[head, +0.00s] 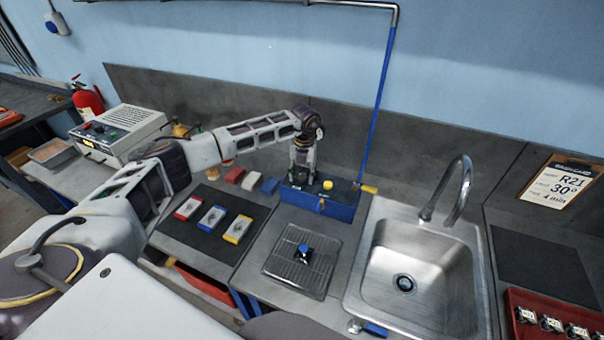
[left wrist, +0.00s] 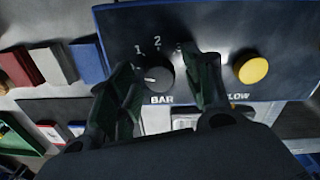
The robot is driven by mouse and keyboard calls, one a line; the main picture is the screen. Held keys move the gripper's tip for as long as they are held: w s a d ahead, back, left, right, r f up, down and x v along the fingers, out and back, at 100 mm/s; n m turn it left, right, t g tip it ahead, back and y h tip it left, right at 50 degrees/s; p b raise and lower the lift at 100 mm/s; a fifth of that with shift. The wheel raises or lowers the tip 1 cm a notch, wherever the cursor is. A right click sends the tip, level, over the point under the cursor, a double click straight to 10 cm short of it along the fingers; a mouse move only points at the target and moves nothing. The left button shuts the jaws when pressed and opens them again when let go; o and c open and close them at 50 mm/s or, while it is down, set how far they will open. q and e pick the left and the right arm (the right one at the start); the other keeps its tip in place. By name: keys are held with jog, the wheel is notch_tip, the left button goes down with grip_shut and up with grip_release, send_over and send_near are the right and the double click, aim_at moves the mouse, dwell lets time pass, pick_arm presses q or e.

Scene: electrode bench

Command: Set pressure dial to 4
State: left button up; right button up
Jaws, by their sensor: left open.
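The pressure dial (left wrist: 157,80) is a dark round knob on the blue box's panel (head: 338,208), with "BAR" printed below it. The numbers 1, 2 and part of a 3 show above it. A small pale mark on the knob seems to point left, but I cannot read its setting surely. My left gripper (head: 300,180) points down over the left part of the box and hides the dial in the head view. In the left wrist view the left gripper (left wrist: 165,75) is open, one finger on each side of the dial; I cannot tell whether they touch it.
A yellow button (left wrist: 252,70) sits right of the dial. Red, white and blue blocks (head: 251,181) stand left of the box. A wire rack (head: 283,268) with a small blue-topped item lies in front. A sink (head: 425,262) is at the right.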

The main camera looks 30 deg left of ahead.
pick_arm(q)
jog(key=shift+c, duration=0.4)
jog(key=c, duration=1)
